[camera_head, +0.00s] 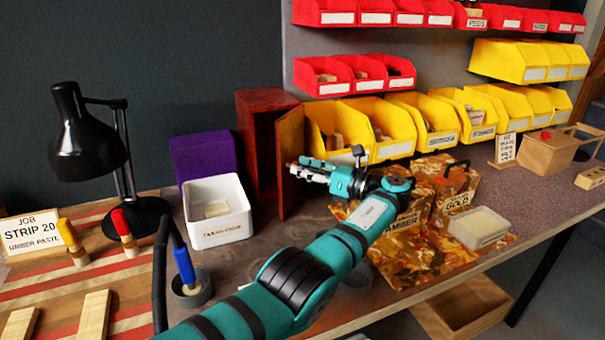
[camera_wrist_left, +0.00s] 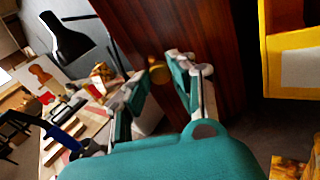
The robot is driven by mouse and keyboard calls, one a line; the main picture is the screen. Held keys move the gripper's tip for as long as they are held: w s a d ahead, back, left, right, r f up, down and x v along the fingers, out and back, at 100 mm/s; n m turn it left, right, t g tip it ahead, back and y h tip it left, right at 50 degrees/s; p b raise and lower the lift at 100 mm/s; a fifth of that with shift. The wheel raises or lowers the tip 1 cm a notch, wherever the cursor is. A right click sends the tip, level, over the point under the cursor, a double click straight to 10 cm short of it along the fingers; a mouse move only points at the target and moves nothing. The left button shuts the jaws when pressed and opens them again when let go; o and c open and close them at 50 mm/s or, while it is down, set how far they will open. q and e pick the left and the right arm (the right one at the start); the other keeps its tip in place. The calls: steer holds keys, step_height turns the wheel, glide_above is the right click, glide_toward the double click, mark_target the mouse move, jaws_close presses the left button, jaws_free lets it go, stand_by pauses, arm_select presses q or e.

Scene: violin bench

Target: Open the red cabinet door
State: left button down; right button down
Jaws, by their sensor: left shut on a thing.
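The red cabinet (camera_head: 264,98) stands at the back of the bench. Its door (camera_head: 289,150) is a reddish-brown wood panel standing out at an angle from the cabinet body, with a dark gap on its left. My left gripper (camera_head: 312,171) reaches in beside the door. In the left wrist view the door (camera_wrist_left: 185,30) fills the upper middle, with a round brass knob (camera_wrist_left: 157,67) on it. My left gripper (camera_wrist_left: 158,82) is shut on the knob, which shows between its fingertips. The cabinet's inside is mostly hidden. My right gripper is not in view.
A white bin (camera_head: 217,232) and a purple box (camera_head: 203,155) stand left of the cabinet. A black lamp (camera_head: 90,140) is further left. Yellow bins (camera_head: 386,125) stand right behind my gripper. Patterned bags (camera_head: 440,190) stand right of my arm.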

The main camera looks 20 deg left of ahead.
arm_select(q)
steer(key=c, duration=1.1)
jaws_free()
steer(key=shift+w+f, duration=0.1)
glide_toward(287, 126)
steer(key=a, duration=0.5)
steer(key=shift+w, duration=0.25)
